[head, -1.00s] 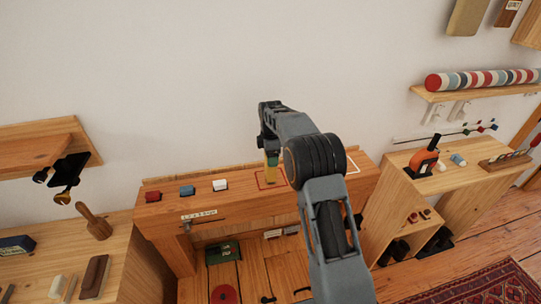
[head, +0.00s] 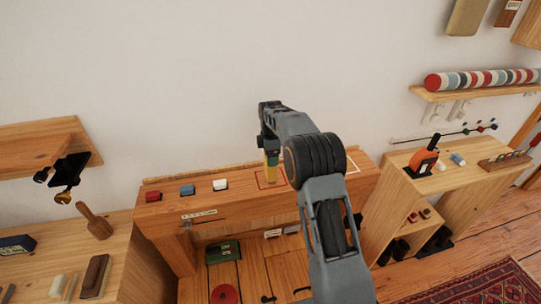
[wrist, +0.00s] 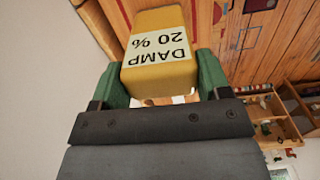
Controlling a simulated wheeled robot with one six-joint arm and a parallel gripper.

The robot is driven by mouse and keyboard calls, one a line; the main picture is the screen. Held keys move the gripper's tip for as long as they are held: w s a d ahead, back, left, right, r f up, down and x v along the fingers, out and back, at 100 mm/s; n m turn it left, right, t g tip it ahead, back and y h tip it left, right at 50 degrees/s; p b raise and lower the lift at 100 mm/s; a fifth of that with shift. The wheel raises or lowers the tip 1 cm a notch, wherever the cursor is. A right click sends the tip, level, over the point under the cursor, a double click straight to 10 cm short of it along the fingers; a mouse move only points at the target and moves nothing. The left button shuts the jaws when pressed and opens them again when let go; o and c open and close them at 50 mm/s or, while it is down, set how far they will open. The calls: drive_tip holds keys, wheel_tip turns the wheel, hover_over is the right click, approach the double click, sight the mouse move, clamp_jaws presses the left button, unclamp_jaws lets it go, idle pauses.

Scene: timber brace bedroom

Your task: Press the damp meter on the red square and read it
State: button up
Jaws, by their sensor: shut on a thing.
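The damp meter (wrist: 158,55) is a yellow block whose pale label reads "DAMP 20 %", upside down in the wrist view. My gripper (wrist: 160,88) is shut on it, with a green finger on each side. My arm hides part of that outline's right side. I cannot tell whether the meter's lower end touches the wood.
Red (head: 152,197), blue (head: 187,191) and white (head: 220,185) blocks sit on the bench top (head: 235,198) to the left. A white outline (head: 353,170) lies to the right. A shelf unit with an orange tool (head: 424,160) stands further right.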

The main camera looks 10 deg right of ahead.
drive_tip(key=shift+r+p, duration=1.7)
drive_tip(key=shift+r, duration=1.8)
drive_tip(key=shift+f+b, duration=0.2)
drive_tip(key=shift+b, duration=0.3)
